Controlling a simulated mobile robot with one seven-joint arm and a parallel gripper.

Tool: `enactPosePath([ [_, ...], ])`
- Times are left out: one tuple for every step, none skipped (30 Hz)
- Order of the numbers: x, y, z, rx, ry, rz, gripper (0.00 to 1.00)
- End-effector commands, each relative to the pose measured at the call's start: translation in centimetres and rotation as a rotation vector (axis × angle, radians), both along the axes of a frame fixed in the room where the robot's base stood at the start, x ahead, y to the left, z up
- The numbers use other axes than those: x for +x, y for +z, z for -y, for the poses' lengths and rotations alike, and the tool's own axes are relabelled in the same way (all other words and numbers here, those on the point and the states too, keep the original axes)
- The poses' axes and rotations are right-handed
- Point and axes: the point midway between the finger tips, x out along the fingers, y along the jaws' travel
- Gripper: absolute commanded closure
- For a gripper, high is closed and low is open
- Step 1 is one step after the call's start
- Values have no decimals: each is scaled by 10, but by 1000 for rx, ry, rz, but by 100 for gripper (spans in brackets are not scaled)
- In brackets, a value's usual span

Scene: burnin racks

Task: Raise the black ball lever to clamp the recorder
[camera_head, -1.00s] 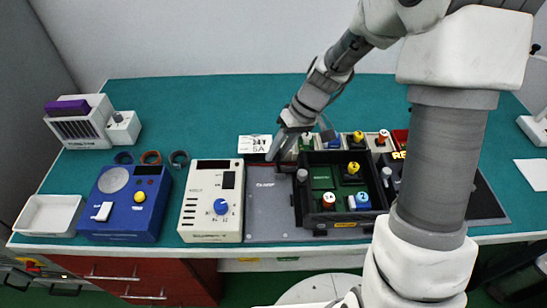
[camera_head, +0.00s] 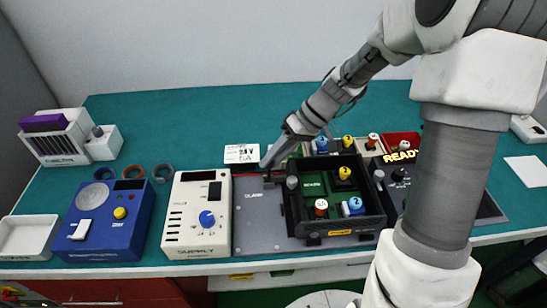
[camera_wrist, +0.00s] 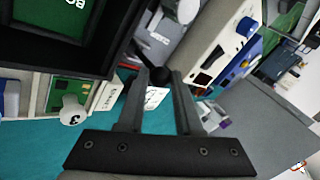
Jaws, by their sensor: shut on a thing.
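My gripper (camera_head: 268,170) is at the back of the grey clamp plate (camera_head: 262,225), between the cream supply box and the black open box. In the wrist view my gripper (camera_wrist: 160,78) has its two fingers on either side of the black ball (camera_wrist: 161,75), shut on it. The lever's arm is mostly hidden. The black open box (camera_head: 333,236) sits at the plate's right, with green boards and numbered knobs inside. I cannot tell for certain which thing is the recorder.
The cream supply box (camera_head: 198,247) with a blue dial stands close to the left. A blue instrument (camera_head: 105,235) and a white tray (camera_head: 25,236) are further left. A white label card (camera_head: 241,153) lies behind the plate. Numbered modules (camera_head: 348,143) stand behind the black box.

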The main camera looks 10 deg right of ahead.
Motion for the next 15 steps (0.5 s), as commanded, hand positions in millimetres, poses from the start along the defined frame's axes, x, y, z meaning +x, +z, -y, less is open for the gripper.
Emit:
enactPosePath([
  [1,1,1,-1,-4,2,100],
  [1,1,1,-1,-4,2,64],
  [1,1,1,-1,-3,1,57],
  [1,0,1,-1,-3,1,52],
  [1,0,1,-1,-3,1,46],
  [1,0,1,-1,-3,1,39],
  [0,0,1,-1,-3,1,36],
  [0,0,1,-1,-3,0,36],
  [0,0,1,-1,-3,0,36],
  [0,0,1,-1,-2,1,36],
  [0,0,1,-1,-2,0,36],
  [0,0,1,-1,-2,0,36],
  [0,0,1,-1,-2,0,36],
  [0,0,1,-1,-1,0,36],
  [0,0,1,-1,-2,0,36],
])
